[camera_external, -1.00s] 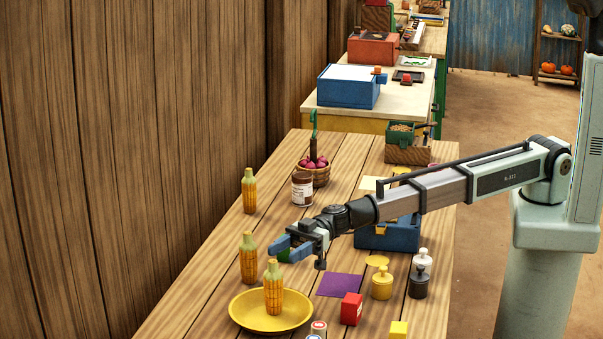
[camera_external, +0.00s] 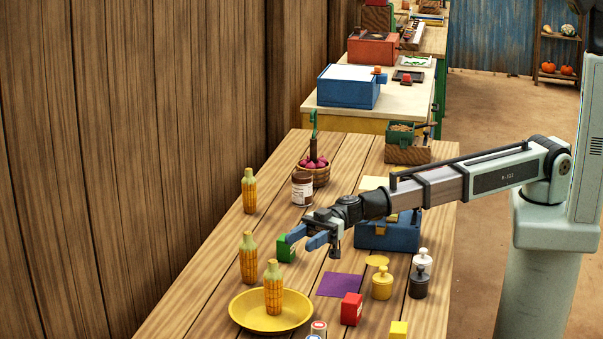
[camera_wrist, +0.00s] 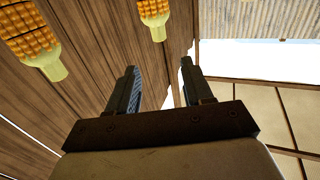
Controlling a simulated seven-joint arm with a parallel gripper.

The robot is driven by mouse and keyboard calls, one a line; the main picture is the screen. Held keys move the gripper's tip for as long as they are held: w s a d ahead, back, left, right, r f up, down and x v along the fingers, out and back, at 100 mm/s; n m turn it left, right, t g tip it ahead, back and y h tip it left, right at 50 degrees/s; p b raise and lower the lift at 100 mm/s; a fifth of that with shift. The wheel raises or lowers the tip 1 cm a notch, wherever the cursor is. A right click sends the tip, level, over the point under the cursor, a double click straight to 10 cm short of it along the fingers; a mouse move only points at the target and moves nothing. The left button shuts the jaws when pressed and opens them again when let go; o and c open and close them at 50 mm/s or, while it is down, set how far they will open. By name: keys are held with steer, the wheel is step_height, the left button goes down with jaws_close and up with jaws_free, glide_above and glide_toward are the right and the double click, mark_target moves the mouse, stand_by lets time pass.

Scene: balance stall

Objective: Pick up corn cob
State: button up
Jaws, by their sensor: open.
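Three corn cobs stand upright at the left of the table in the external view. One corn cob (camera_external: 249,191) is far back, one corn cob (camera_external: 248,258) is nearer, and one corn cob (camera_external: 273,289) stands in a yellow dish (camera_external: 309,314). My gripper (camera_external: 302,237) is open and empty, right of the middle cob and beside a green block (camera_external: 286,249). In the wrist view two cobs show partly at the top, a corn cob at the left (camera_wrist: 34,42) and a smaller corn cob (camera_wrist: 154,14), both beyond my open fingers (camera_wrist: 160,82).
A blue box (camera_external: 388,236) sits under my arm. A purple square (camera_external: 340,285), a red block (camera_external: 351,309) and yellow and dark weights (camera_external: 382,284) lie to the right.

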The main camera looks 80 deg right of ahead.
mark_target(249, 181)
step_height(249, 181, up, 11)
steer(key=w+d+f+n+t+h, duration=0.2)
steer(key=w+d+f+n+h, duration=0.15)
steer(key=d, duration=0.35)
steer(key=w+d+f+n+t+h, duration=0.1)
steer(key=w+d+f+n+h, duration=0.25)
steer(key=w+d, duration=0.2)
steer(key=w+d+f+n+t+h, duration=0.2)
steer(key=w+d+n+h, duration=0.15)
steer(key=d, duration=0.35)
steer(key=w+d+r+n+t+h, duration=0.3)
steer(key=d+r+n+h, duration=0.15)
steer(key=d, duration=0.55)
steer(key=w+d+r+n+t+h, duration=0.35)
steer(key=d+n+h, duration=0.2)
steer(key=d, duration=0.55)
step_height(249, 181, down, 12)
steer(key=shift+g+y, duration=0.25)
steer(key=shift+g, duration=0.1)
steer(key=shift+w+d+f, duration=0.1)
steer(key=shift+w+d, duration=0.1)
steer(key=shift+w, duration=1.05)
steer(key=shift+w+d+r, duration=0.1)
steer(key=shift+w+d, duration=0.05)
steer(key=shift+w, duration=1.1)
steer(key=shift+w+d+f, duration=0.1)
steer(key=shift+w+d, duration=0.1)
steer(key=shift+w, duration=1.05)
steer(key=shift+c, duration=0.4)
